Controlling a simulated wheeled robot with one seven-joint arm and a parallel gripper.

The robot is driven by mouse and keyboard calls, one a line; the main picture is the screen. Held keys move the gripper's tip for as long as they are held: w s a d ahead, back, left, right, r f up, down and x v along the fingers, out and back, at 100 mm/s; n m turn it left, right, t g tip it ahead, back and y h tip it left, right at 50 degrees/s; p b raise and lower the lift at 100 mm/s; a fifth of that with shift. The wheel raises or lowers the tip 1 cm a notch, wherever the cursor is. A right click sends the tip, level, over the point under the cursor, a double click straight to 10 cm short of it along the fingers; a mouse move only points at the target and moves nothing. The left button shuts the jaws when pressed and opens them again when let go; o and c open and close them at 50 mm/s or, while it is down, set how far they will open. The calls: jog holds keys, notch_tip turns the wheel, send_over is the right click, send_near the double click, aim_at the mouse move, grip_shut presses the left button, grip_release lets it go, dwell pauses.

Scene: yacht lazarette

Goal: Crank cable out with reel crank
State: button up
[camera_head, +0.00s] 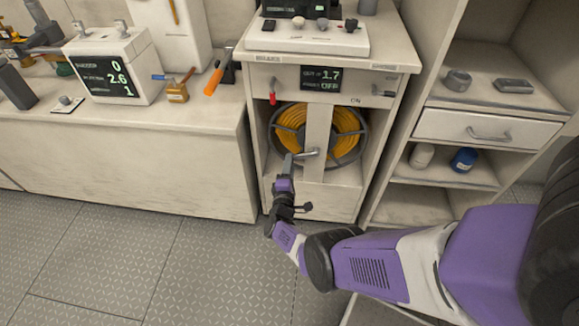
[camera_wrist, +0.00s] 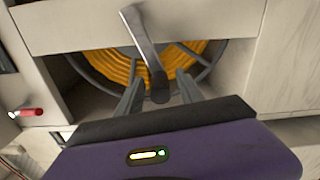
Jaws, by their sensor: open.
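The cable reel (camera_head: 340,135) with yellow-orange cable sits in an open cabinet bay behind a pale upright post. The reel crank (camera_head: 309,153) is a grey metal arm in front of the post. In the wrist view the crank (camera_wrist: 145,42) runs down to a dark rounded knob (camera_wrist: 160,92). My gripper (camera_head: 289,157) is at the crank's left end. In the wrist view my gripper (camera_wrist: 158,84) has its fingers apart, one on each side of the knob, with gaps visible. The reel's lower part is hidden by my gripper in the wrist view.
Above the reel, a display (camera_head: 320,77) reads 1.7 and OFF, with a red-handled lever (camera_head: 272,97) at its left. Right, open shelves hold a white jar (camera_head: 422,156) and a blue jar (camera_head: 464,160). A bench (camera_head: 120,165) stands left. The patterned floor (camera_head: 90,270) in front is clear.

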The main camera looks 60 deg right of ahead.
jog(key=p+v, duration=0.3)
jog(key=v, duration=0.4)
jog(key=shift+s+a, duration=0.15)
jog(key=shift+a, duration=0.2)
